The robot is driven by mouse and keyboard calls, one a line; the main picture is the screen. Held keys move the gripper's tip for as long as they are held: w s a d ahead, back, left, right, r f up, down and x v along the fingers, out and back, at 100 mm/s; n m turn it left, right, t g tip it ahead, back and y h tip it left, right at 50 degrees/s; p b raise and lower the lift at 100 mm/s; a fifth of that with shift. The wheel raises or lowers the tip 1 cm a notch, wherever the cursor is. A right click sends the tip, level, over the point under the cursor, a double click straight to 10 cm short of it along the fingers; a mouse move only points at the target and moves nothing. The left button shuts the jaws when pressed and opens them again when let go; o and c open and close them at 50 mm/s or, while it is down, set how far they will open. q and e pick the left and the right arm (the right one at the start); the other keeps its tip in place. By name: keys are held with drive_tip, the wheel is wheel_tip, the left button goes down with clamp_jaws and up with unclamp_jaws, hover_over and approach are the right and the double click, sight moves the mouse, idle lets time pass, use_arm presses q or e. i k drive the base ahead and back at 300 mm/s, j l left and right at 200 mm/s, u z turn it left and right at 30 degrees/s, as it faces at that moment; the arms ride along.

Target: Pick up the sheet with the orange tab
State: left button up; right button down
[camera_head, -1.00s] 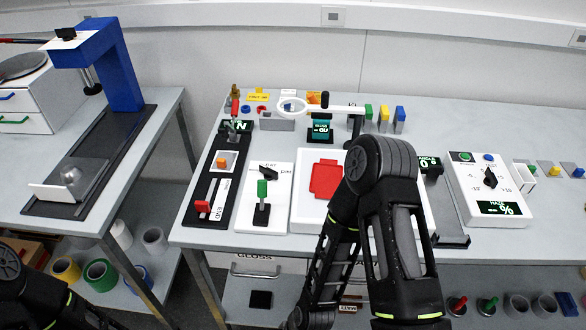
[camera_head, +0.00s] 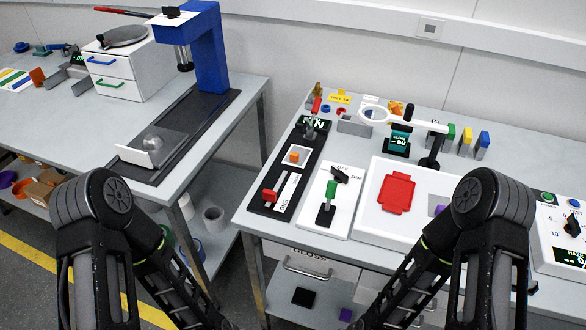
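No sheet with an orange tab can be made out for certain. A small orange piece (camera_head: 396,107) stands at the back of the right table, partly hidden behind the magnifier; I cannot tell whether it is a tab. Upright grey pieces with a green tab (camera_head: 451,131), a yellow tab (camera_head: 467,135) and a blue tab (camera_head: 484,139) stand to its right. Both my arms show at the bottom, left and right, but their grippers are outside the picture.
The ring magnifier (camera_head: 374,115) stands over the back of the right table. A white tray with a red plate (camera_head: 397,192) and a black slider panel (camera_head: 267,203) lie in front. A blue column device (camera_head: 208,60) stands on the left table. A floor gap separates the tables.

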sight(298, 155)
drive_tip(key=z, duration=1.6)
drive_tip(key=k+j, duration=0.1)
drive_tip(key=k, duration=0.35)
